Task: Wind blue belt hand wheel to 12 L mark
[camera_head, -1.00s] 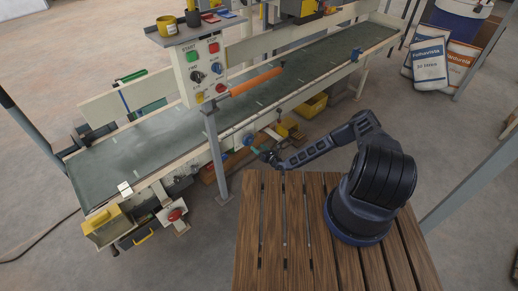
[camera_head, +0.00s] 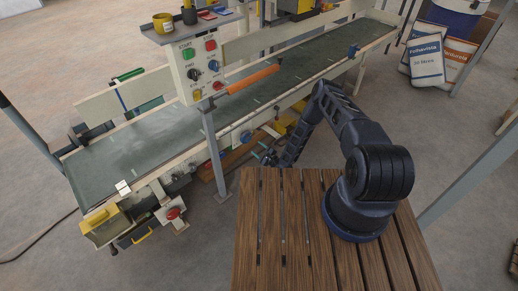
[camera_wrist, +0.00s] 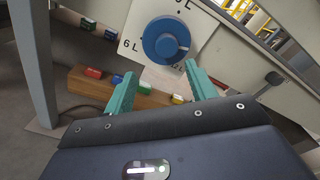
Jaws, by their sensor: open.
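The blue hand wheel (camera_wrist: 166,40) sits on a white dial plate on the conveyor's side, ahead of my gripper in the wrist view. A small white mark shows on its right part. "6 L" is readable to its left; the lettering at the top is cut off and that at the lower right is partly hidden. In the head view the wheel (camera_head: 246,137) is small, on the near side of the belt. My gripper (camera_wrist: 158,76) is open, its teal fingers below and to either side of the wheel, apart from it and empty. The gripper (camera_head: 266,156) also shows in the head view.
A wooden beam (camera_wrist: 145,92) with coloured blocks lies below the wheel. A grey post (camera_wrist: 35,60) stands at left and a black-knobbed lever (camera_wrist: 273,79) at right. In the head view the control panel (camera_head: 203,70) rises above the belt (camera_head: 150,138). Another blue knob (camera_head: 354,52) sits farther along.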

